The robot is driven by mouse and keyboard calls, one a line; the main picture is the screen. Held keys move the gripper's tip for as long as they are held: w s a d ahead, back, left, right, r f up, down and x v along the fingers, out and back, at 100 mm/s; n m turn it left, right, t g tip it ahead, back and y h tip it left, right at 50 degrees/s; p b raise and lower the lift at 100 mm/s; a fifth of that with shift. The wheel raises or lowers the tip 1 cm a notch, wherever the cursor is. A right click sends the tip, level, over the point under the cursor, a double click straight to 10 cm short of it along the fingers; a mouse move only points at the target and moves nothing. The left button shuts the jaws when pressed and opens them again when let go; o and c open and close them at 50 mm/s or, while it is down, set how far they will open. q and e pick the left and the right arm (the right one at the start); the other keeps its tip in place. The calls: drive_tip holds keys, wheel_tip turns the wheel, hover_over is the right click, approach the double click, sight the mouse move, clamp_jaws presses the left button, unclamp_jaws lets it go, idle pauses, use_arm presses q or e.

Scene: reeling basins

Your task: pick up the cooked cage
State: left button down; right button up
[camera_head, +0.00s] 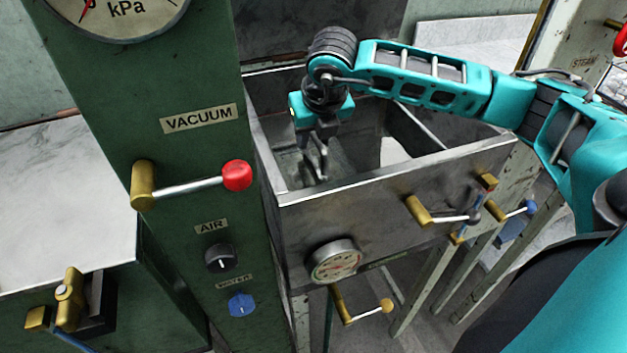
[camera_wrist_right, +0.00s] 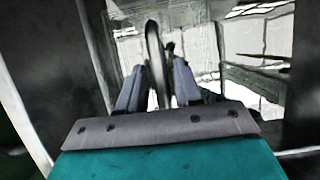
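My right gripper (camera_head: 318,155) points down inside the metal basin (camera_head: 370,190), in the middle of the head view. In the right wrist view, its two grey fingers (camera_wrist_right: 158,85) stand apart, one on each side of a curved metal handle (camera_wrist_right: 154,45). A gap shows beside the handle, so the gripper looks open around it. The handle seems to belong to the cooked cage; faint mesh (camera_wrist_right: 180,22) shows beyond it. The cage body is mostly hidden by the gripper and basin walls. My left gripper is in neither view.
A green panel (camera_head: 190,200) with a red-knobbed VACUUM lever (camera_head: 237,176) stands just left of the basin. Brass valves (camera_head: 420,210) and a round gauge (camera_head: 334,261) stick out at the basin's front. A pale worktop (camera_head: 60,210) lies at far left.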

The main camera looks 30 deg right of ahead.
clamp_jaws()
drive_tip(key=shift+r, duration=0.1)
idle(1.0)
